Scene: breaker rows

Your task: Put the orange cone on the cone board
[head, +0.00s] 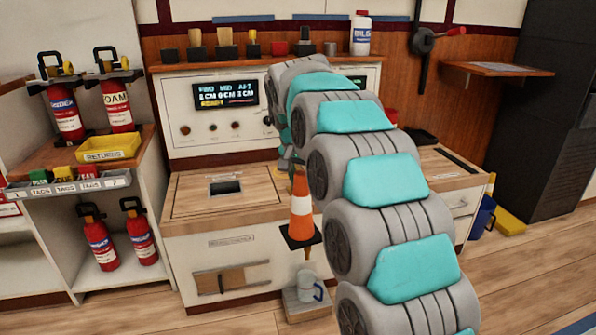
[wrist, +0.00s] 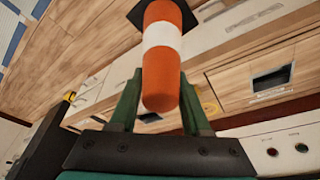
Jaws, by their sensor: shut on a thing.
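The orange cone (head: 301,205) has a white band and a dark square base. In the head view it hangs upright in front of the counter edge, with its base in front of the cabinet. In the wrist view the orange cone (wrist: 161,70) stands between the two green fingers of my gripper (wrist: 160,100), which is shut on it near its tip. In the head view my gripper is mostly hidden behind the arm and cone. I cannot tell for sure which surface is the cone board.
The wooden counter (head: 262,205) has a square dark recess (head: 225,187). A yellow tray (head: 107,148) and fire extinguishers stand at left. A panel (head: 225,95) rises behind the counter.

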